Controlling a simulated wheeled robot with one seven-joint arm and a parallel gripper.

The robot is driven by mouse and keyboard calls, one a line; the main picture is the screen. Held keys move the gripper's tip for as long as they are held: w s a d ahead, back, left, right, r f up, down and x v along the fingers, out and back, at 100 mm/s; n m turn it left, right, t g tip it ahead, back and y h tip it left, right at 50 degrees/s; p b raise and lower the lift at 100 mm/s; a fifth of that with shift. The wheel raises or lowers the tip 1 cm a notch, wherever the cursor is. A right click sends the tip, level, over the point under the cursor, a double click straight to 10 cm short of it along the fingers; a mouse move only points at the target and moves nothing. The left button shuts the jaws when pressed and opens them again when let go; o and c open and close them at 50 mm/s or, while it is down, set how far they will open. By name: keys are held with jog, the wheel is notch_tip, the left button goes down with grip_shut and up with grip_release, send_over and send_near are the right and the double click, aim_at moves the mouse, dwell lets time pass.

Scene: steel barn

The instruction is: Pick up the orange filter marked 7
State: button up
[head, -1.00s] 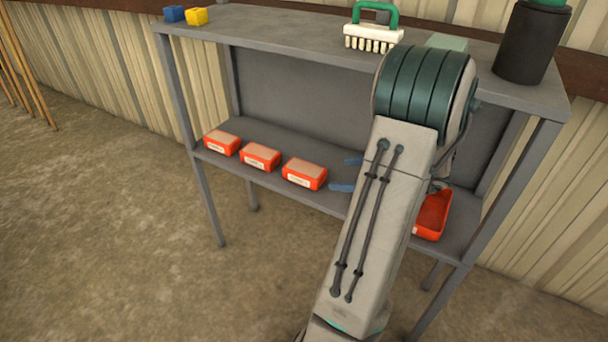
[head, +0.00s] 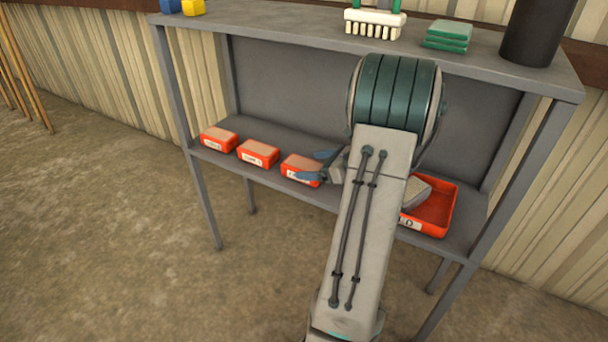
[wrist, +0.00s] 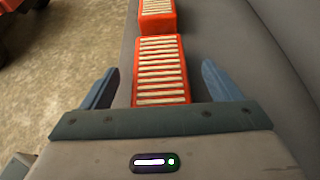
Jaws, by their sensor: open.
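Three orange filters with pale pleated tops stand in a row on the lower shelf: a left one (head: 219,140), a middle one (head: 258,153) and a right one (head: 297,164). Their white front labels are too small or covered to read surely, so I cannot tell which is marked 7. My gripper (head: 307,165) is open at the right filter, its blue fingers partly covering it. In the wrist view, the nearest filter (wrist: 160,70) lies between the two spread fingers, with gaps at both sides. Another filter (wrist: 157,16) sits just beyond it.
An orange tray (head: 437,208) with a grey piece in it stands right on the lower shelf (head: 275,187), partly behind my arm. The upper shelf holds a brush (head: 374,23), green pads (head: 447,36), a dark cylinder (head: 538,32) and a yellow block (head: 193,7).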

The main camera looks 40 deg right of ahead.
jog(key=shift+x, duration=1.1)
jog(key=shift+s, duration=0.1)
jog(key=c, duration=1.1)
